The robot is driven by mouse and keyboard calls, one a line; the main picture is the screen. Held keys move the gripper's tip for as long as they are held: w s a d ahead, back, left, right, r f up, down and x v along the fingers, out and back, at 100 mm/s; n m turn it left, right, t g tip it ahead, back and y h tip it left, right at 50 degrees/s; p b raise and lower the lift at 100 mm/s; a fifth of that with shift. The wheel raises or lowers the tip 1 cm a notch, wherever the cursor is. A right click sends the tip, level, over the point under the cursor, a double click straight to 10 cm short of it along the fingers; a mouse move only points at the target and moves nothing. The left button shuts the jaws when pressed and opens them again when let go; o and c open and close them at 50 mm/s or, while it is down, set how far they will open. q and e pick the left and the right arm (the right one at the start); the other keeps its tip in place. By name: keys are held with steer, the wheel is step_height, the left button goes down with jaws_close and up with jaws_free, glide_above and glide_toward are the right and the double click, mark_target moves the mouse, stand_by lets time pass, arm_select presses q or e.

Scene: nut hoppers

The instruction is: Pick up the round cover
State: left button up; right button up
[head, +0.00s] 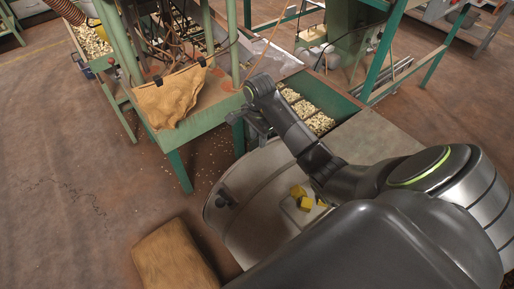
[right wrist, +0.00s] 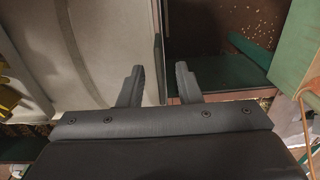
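I cannot clearly make out a round cover. A small dark piece (head: 227,198) sits at the left edge of a pale, rounded surface (head: 245,215) in the head view; whether it is the cover I cannot tell. My right gripper (head: 257,124) is beyond the far edge of that surface, beside the green machine table, partly hidden by my arm. In the right wrist view its two dark fingers (right wrist: 158,88) are apart with nothing held between them. A pale surface lies under the left finger and a dark bin on the right. My left gripper is not in view.
Yellow blocks (head: 299,191) lie on a small light tray on the pale surface. The green machine table (head: 215,112) carries a brown sack (head: 170,97). Bins of nuts (head: 318,121) stand behind my right arm.

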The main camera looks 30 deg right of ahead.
steer(key=shift+f, duration=0.1)
steer(key=shift+c, duration=0.3)
jaws_close()
stand_by(1.1)
